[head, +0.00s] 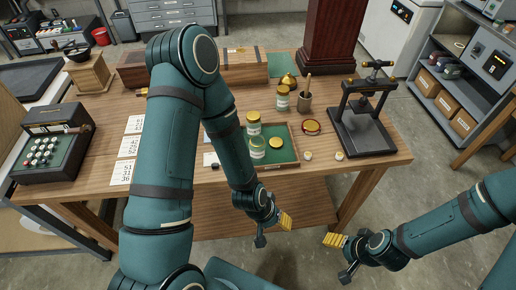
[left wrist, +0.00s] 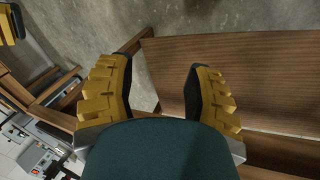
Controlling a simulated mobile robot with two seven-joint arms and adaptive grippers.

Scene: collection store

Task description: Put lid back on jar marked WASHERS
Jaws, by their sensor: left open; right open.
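A clear jar with a pale label and no visible lid (head: 257,150) stands in a green-lined tray (head: 291,160). A gold lid (head: 275,143) lies in the tray to its right. A jar with a gold lid on (head: 253,126) stands just behind it. Another lidded jar (head: 282,99) stands farther back. The labels are too small to read, so I cannot tell which jar is WASHERS. My left gripper (head: 273,231) is open and empty, in front of the table edge; its spread yellow fingers show in the left wrist view (left wrist: 160,95). My right gripper (head: 341,257) is open and empty, off the table.
A round gold-topped red item (head: 311,127) and two small knobs (head: 308,155) lie right of the tray. A black press (head: 362,120) stands at the table's right. A brown cup (head: 304,103) holds a tool. Cards (head: 128,146) and a keyed machine (head: 45,155) are left.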

